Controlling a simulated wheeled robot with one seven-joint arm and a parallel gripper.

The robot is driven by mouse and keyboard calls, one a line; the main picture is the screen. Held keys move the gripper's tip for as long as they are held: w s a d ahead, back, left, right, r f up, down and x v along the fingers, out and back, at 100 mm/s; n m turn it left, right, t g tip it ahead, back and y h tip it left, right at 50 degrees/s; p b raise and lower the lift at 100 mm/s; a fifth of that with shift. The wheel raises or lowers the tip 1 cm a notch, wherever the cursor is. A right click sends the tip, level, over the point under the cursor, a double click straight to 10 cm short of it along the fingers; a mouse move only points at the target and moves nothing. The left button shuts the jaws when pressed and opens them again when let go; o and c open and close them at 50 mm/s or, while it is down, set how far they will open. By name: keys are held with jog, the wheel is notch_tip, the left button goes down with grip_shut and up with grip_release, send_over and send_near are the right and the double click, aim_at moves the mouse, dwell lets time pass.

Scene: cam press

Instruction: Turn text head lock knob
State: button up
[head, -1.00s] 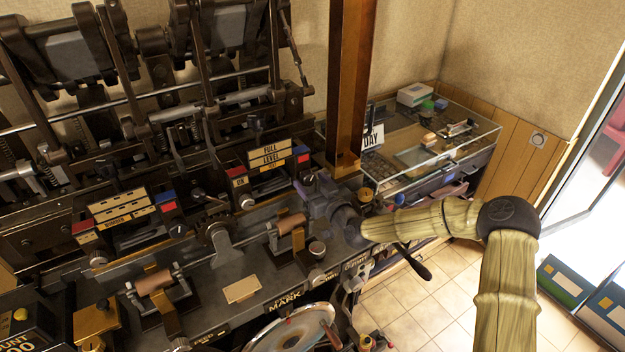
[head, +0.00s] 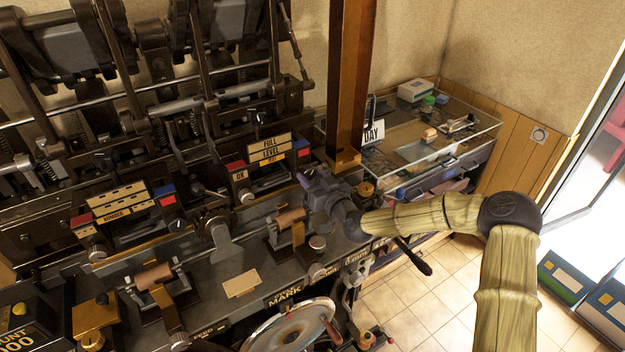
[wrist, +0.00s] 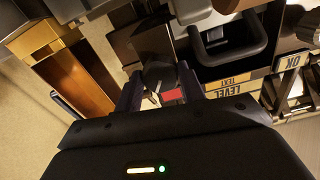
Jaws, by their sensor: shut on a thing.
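My gripper (head: 304,178) is at the right end of the machine's panel, just right of the plate marked FULL, LEVEL and TEXT (head: 270,152). In the wrist view its two dark fingers (wrist: 160,88) close around a small dark grey part (wrist: 157,76), which looks like the lock knob. A red patch shows between the fingers near it. In the head view the gripper body hides the held part, so its turn angle cannot be told. The TEXT and LEVEL plate also shows upside down in the wrist view (wrist: 235,84), right of the fingers.
A brown upright post (head: 350,80) stands close behind my gripper. A glass display case (head: 440,135) is at the back right. A handwheel (head: 290,335) and a black-handled lever (head: 415,258) are below.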

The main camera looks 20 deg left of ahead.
jog(key=m+b, duration=0.1)
jog(key=b, duration=0.1)
jog(key=m+b, duration=0.2)
jog(key=shift+f, duration=0.25)
jog(key=m+b, duration=0.4)
jog(key=m, duration=0.1)
jog(key=m+b, duration=0.4)
jog(key=shift+r+m, duration=0.1)
jog(key=shift+m, duration=0.2)
jog(key=m+b, duration=0.2)
jog(key=m, duration=0.1)
jog(key=shift+m, duration=0.3)
jog(key=m+b, duration=0.3)
jog(key=m, duration=0.1)
jog(key=shift+m, duration=0.3)
jog(key=m+b, duration=0.2)
jog(key=m, duration=0.1)
jog(key=shift+m, duration=0.3)
jog(key=m+b, duration=0.2)
jog(key=m, duration=0.1)
jog(key=shift+m, duration=0.3)
jog(key=shift+r+m+b, duration=0.1)
jog(key=shift+m+b, duration=0.7)
jog(key=shift+m, duration=0.8)
